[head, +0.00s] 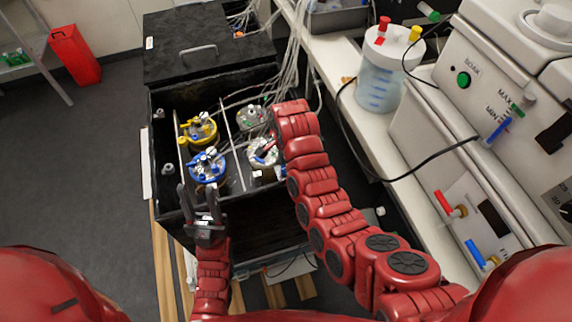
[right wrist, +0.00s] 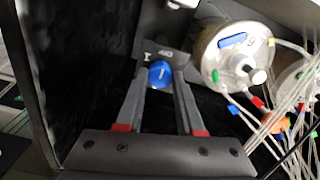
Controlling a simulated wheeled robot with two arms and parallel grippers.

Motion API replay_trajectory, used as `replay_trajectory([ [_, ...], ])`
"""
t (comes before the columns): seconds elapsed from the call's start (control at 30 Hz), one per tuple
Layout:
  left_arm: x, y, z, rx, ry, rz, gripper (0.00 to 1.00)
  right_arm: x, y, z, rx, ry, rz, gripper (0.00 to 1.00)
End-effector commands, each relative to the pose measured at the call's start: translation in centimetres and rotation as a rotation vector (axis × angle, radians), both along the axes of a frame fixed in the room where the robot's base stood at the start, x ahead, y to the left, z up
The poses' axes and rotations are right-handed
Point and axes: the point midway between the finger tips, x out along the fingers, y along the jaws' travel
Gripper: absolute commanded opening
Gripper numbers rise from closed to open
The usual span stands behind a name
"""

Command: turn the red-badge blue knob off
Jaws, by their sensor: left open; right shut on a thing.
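In the right wrist view a round blue knob (right wrist: 160,73) with a pale line on its face sits at the fingertips of my right gripper (right wrist: 162,68). The two grey fingers close in on it from both sides, and the gripper is shut on it. I cannot make out a red badge beside it. In the head view my right arm reaches over the black shaker box (head: 160,215), and its gripper and the knob are hidden. My left gripper (head: 201,213) is open and empty at the front left of the box.
The box holds several vessels, among them a yellow-topped one (head: 198,130) and a blue-topped one (head: 207,166). Thin tubes (head: 290,60) run up from them. A clear bottle (head: 380,75) and white machines (head: 440,120) with coloured valves stand on the right. Grey floor lies open on the left.

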Motion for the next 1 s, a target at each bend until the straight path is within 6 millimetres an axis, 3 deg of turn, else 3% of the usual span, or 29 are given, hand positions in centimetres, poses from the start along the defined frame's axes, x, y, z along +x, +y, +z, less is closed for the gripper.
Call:
replay_trajectory([
  [0.03,0.0,0.0,0.0,0.000,0.000,0.000,0.47,-0.2,0.0,-0.2,-0.001,0.006,0.000,0.38],
  [0.2,0.0,0.0,0.0,0.000,0.000,0.000,0.47,-0.2,0.0,-0.2,0.000,0.004,0.000,0.67],
  [0.57,0.0,0.0,0.1,0.000,0.000,0.000,0.47,0.0,0.0,0.5,0.000,0.001,0.001,0.67],
  [0.73,0.0,0.0,0.6,0.000,0.000,0.000,0.47,0.2,0.1,3.5,0.004,-0.007,-0.001,0.67],
  [0.83,0.0,0.0,3.7,0.000,-0.001,0.000,0.47,0.1,0.0,6.9,0.004,0.000,-0.002,0.67],
  [1.0,0.0,0.0,5.9,0.000,0.000,0.000,0.47,0.0,0.0,10.5,0.003,0.003,0.000,0.67],
])
